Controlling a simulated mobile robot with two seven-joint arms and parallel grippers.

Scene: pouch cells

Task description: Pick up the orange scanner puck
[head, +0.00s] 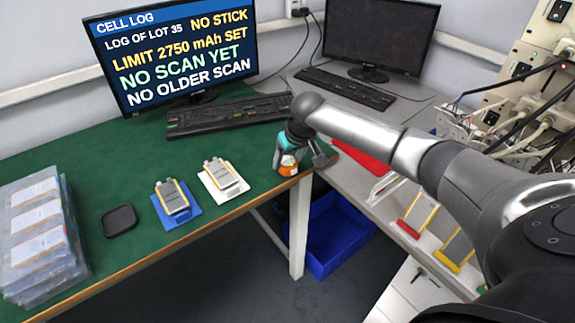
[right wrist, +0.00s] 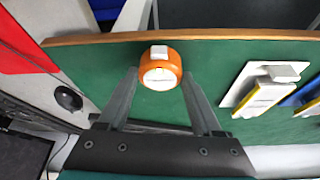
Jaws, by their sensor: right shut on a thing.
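The orange scanner puck (head: 286,169) is at the right front corner of the green table, with its lower part showing under my right gripper (head: 284,160). In the right wrist view the puck (right wrist: 160,70) is round and orange with a white face and a small white block on its rim. The two fingertips of my right gripper (right wrist: 160,76) are on either side of it, shut on it. I cannot tell whether the puck touches the table. My left gripper is not in view.
A white holder (head: 222,180) and a blue holder (head: 176,204), each with a pouch cell, stand left of the puck. A black square pad (head: 119,221) and stacked clear bags (head: 40,235) lie further left. A keyboard (head: 228,114) is behind. A blue bin (head: 335,235) stands below.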

